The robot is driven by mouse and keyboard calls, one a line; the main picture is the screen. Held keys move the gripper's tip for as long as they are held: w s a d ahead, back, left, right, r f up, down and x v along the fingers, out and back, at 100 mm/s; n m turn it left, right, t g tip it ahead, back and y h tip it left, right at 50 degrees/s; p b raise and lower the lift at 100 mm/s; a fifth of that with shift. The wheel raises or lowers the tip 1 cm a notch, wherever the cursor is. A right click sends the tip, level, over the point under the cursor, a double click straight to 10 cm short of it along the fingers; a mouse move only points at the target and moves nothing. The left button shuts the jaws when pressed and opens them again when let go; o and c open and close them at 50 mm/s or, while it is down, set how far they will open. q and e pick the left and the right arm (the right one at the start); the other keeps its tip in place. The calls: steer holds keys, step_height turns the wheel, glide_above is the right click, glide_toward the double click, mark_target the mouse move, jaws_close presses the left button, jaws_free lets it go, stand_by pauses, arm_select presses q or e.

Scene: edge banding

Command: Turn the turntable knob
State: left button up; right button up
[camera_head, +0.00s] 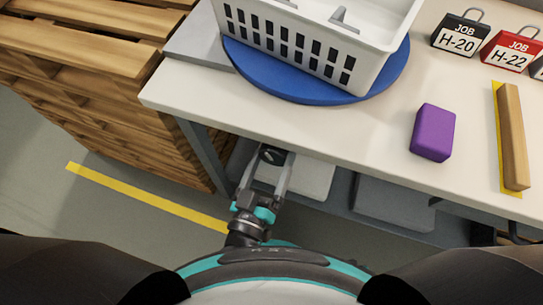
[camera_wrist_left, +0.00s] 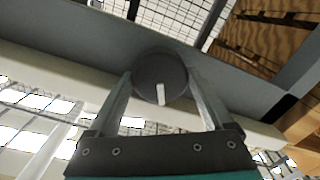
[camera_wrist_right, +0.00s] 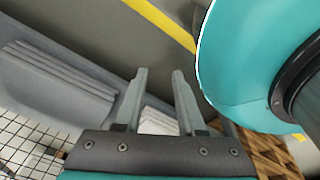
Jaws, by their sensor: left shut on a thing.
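The turntable knob is a round dark disc with a white pointer mark. It shows in the left wrist view (camera_wrist_left: 158,70), on the grey frame beam under the table. The mark points toward my gripper's palm. In the head view the knob (camera_head: 271,153) is a small dark shape below the table's front edge. My left gripper (camera_head: 270,162) is shut on the knob, one finger at each side. The blue turntable (camera_head: 290,91) lies on the table under a white basket. My right gripper (camera_wrist_right: 159,76) is open and empty, and not visible in the head view.
The white slotted basket (camera_head: 290,42) stands on the turntable. A purple block (camera_head: 433,132), a wooden bar (camera_head: 512,135), and black (camera_head: 458,35) and red (camera_head: 511,50) job tags are on the table (camera_head: 375,128). Wooden pallets (camera_head: 95,85) stand at the left.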

arm_select(q)
steer(key=shift+n, duration=0.9)
steer(key=o, duration=1.1)
steer(key=shift+o, duration=0.2)
